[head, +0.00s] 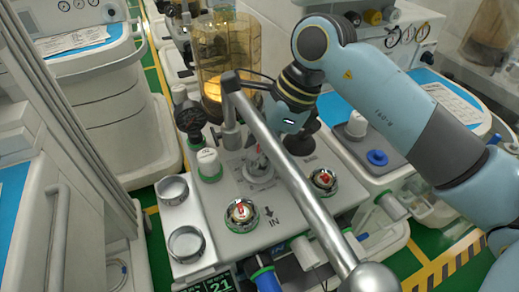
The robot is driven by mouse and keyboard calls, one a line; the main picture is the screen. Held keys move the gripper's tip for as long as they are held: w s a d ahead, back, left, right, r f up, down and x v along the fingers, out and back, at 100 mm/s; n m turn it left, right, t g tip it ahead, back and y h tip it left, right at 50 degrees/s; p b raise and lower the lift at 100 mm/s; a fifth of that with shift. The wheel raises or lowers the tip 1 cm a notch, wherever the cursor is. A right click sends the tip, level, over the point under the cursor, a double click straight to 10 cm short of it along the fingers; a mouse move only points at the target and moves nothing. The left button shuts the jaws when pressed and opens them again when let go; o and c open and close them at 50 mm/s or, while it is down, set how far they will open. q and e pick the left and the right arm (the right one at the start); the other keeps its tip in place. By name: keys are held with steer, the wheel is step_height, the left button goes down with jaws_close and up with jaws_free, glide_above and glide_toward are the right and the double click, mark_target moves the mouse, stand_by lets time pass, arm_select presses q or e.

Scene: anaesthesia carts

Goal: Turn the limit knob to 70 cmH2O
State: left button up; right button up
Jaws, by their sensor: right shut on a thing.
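My right gripper (268,146) reaches down from the upper right onto the cart's pale top panel. It is shut on what looks like the limit knob (257,168), a small greyish knob with a red mark on a round base. The slanting metal bar hides part of the fingers and of the knob, so their exact contact is not clear. The knob's scale and its setting are too small to read. My left gripper is not in view.
A thick metal bar (290,180) slants across the panel in front of the gripper. Two round valve domes (241,213) (323,180), a white knob (208,160) and two metal rings (186,243) surround it. An amber canister (226,50) stands behind.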

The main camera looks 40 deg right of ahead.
steer(key=shift+m+t+h, duration=0.3)
steer(key=shift+m+t, duration=0.1)
steer(key=shift+m, duration=0.6)
steer(key=o, duration=1.2)
steer(key=shift+r, duration=0.1)
steer(key=v, duration=1.2)
steer(key=shift+a, duration=0.1)
